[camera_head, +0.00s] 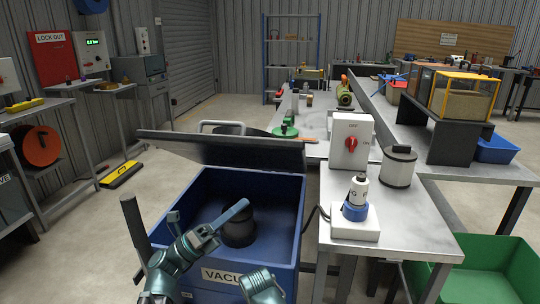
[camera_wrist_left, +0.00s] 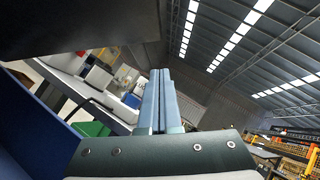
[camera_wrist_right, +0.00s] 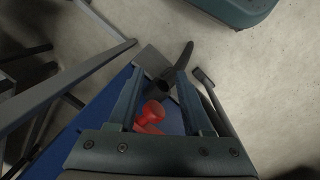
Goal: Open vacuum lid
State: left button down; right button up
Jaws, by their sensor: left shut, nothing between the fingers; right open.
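The blue vacuum (camera_head: 298,225) stands in the lower middle of the head view, with part of a "VACU" label (camera_head: 222,275) on its front. Its dark lid (camera_head: 220,150) is raised and tilted at the back, so the blue inside and a black round part (camera_head: 238,230) show. My left gripper (camera_head: 244,204) is shut and empty, over the opening and in front of the lid. The dark surface at upper left of the left wrist view appears to be the lid (camera_wrist_left: 80,25). My right gripper (camera_wrist_right: 158,82) is open, above a red knob (camera_wrist_right: 150,116) by the blue body.
A metal bench (camera_head: 425,215) stands right of the vacuum, bearing a white box with a red switch (camera_head: 351,142) and a grey canister (camera_head: 398,167). A green bin (camera_head: 500,270) is at lower right. A black upright handle (camera_head: 133,225) stands at the vacuum's left.

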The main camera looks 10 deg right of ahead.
pick_arm(q)
jog(key=p, duration=0.8)
send_near(287, 150)
jog(key=s+x, duration=0.1)
jog(key=x, duration=0.4)
jog(key=shift+w+d+r+p, duration=0.2)
jog(key=shift+w+d+p, duration=0.1)
jog(key=shift+w+p, duration=0.25)
